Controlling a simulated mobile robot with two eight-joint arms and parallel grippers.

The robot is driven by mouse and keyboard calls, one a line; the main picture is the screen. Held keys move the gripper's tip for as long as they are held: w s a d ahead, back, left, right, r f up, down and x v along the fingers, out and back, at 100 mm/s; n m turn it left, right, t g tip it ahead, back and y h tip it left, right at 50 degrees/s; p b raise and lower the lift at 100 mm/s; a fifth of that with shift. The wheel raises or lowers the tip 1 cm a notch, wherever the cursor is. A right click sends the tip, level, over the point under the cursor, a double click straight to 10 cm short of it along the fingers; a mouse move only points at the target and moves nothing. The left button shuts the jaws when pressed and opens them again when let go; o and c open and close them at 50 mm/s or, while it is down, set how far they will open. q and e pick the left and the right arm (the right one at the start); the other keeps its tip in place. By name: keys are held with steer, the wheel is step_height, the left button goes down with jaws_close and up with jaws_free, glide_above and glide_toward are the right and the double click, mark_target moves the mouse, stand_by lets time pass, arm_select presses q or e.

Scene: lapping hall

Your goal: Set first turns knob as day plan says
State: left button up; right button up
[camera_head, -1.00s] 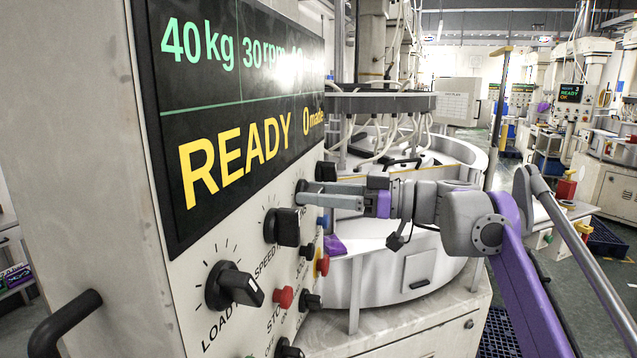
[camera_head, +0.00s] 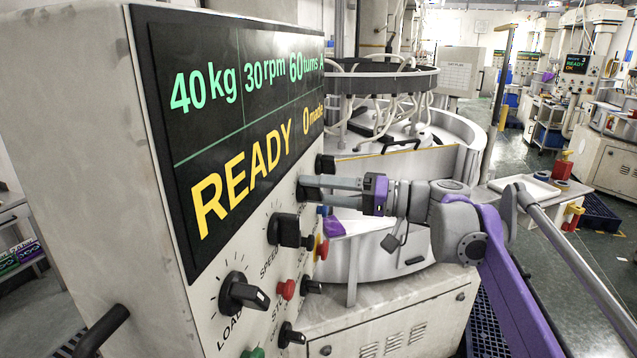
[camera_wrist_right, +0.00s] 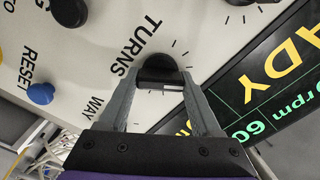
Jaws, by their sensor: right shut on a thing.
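The control panel shows a dark display (camera_head: 240,110) reading 40 kg, 30 rpm, 60 turns A, with READY and 0 made below. In the right wrist view, the black turns knob (camera_wrist_right: 159,69) sits beside the printed word TURNS, with tick marks around it. My right gripper (camera_head: 312,187) is shut on this knob, one finger on each side; the fingers also show in the wrist view (camera_wrist_right: 160,85). In the head view the fingers mostly hide the knob. A pale board (camera_head: 462,72) stands behind; its small print is not readable. My left gripper is not in view.
The speed knob (camera_head: 284,230) and load knob (camera_head: 240,294) are nearer on the panel. A red button (camera_head: 286,289) and a blue button (camera_wrist_right: 41,93) are close by. The round lapping machine (camera_head: 440,150) stands behind my right arm.

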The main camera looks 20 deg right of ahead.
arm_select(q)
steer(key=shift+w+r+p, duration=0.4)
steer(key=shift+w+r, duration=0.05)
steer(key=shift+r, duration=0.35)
arm_select(e)
steer(key=shift+m, duration=1.7)
steer(key=o, duration=1.4)
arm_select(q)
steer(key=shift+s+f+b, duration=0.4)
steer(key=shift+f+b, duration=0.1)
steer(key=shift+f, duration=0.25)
arm_select(e)
steer(key=v, duration=1.1)
steer(key=shift+a, duration=0.1)
